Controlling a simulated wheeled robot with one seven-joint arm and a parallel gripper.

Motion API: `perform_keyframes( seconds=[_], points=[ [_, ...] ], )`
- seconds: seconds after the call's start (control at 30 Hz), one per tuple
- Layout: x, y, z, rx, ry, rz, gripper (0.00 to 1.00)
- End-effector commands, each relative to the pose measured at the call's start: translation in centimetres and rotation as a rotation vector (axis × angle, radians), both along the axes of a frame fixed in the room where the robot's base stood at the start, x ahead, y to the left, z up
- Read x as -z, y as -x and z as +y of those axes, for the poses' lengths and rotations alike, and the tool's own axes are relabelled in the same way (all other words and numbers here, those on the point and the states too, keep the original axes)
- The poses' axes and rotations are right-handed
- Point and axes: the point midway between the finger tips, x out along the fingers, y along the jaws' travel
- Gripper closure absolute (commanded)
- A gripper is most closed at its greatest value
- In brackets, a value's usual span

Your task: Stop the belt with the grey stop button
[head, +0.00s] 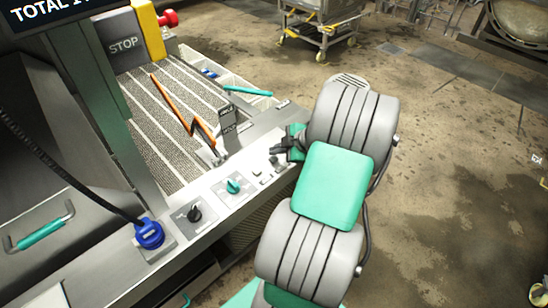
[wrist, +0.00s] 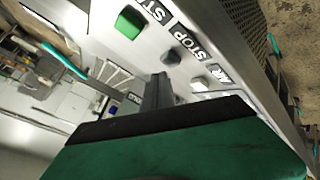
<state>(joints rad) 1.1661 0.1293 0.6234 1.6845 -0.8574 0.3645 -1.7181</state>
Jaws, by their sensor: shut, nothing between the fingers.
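The grey stop button (wrist: 171,56) shows in the wrist view, on a light panel beside a black STOP label (wrist: 190,40). My gripper (wrist: 159,77) is shut and empty. Its fingertips appear just below the grey button in the wrist view; I cannot tell whether they touch it. In the head view my gripper (head: 282,148) is over the far end of the panel (head: 215,204), beside a row of small buttons (head: 267,173). Its fingertips and the grey button are hard to make out there.
A green button (wrist: 129,22) and a white button (wrist: 200,84) flank the grey one. A teal knob (head: 233,186), black knob (head: 195,214) and blue plug (head: 149,234) are along the panel. The belt (head: 165,115) lies behind, with a larger STOP box (head: 122,44) and red knob (head: 168,18).

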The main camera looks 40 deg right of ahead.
Motion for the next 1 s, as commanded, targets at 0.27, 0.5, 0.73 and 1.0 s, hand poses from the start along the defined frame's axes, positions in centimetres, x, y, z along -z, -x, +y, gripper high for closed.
perform_keyframes(
  seconds=[0.27,0.5,0.73,1.0],
  points=[
    [0.00,0.00,0.00,0.000,0.000,0.000,1.00],
    [0.00,0.00,0.00,0.000,0.000,0.000,1.00],
    [0.65,0.00,-0.01,0.000,0.000,0.000,1.00],
    [0.85,0.00,-0.01,-0.001,0.001,0.000,1.00]
  ],
)
